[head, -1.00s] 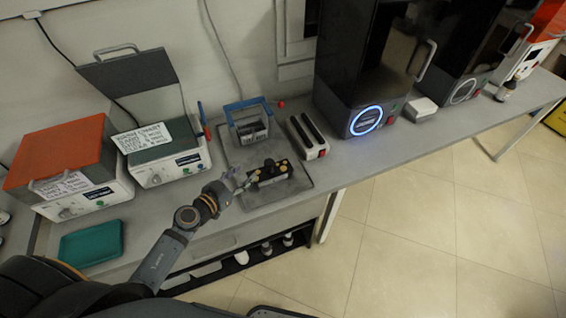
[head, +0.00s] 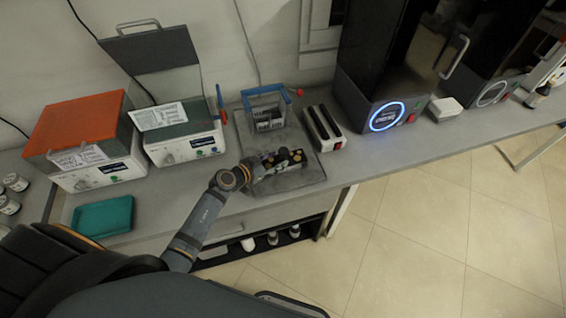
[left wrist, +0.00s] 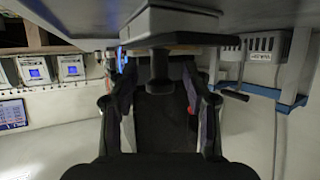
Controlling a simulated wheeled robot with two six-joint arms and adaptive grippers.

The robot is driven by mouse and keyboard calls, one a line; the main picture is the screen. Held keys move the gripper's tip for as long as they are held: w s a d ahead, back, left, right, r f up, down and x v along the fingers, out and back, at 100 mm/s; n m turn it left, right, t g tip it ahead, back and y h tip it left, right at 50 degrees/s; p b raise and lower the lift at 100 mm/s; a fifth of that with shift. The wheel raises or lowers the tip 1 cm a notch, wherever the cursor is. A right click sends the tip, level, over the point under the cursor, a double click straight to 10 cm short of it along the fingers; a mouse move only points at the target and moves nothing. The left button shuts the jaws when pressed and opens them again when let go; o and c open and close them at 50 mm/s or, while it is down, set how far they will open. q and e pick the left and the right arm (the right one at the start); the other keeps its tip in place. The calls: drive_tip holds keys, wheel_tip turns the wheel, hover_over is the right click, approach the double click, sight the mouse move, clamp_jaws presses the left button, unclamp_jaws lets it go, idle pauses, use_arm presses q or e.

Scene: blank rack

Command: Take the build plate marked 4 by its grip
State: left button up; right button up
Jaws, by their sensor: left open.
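A dark block-like group with tan knobs (head: 283,158) stands on the grey tray in the head view; I cannot read a number 4 on it. My left gripper (head: 252,170) is at its left side, partly merged with it in the picture. In the left wrist view my left gripper (left wrist: 158,85) is open, with one finger on each side of a dark stem-like grip (left wrist: 160,72). The grip hangs below a grey and dark plate-like body (left wrist: 172,24) in that view. The fingers look apart from the grip. My right gripper is out of view.
The grey tray (head: 302,182) also bears a blue-handled basket (head: 268,118). A white unit with dark slots (head: 323,128) stands to the right. A teal tray (head: 103,215) and an orange-lidded machine (head: 78,125) are at left. A dark printer (head: 375,65) stands at back right.

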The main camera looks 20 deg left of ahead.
sight(283, 158)
use_arm(q)
drive_tip(key=shift+x, duration=1.2)
drive_tip(key=shift+s, duration=0.2)
drive_tip(key=shift+c, duration=0.7)
clamp_jaws()
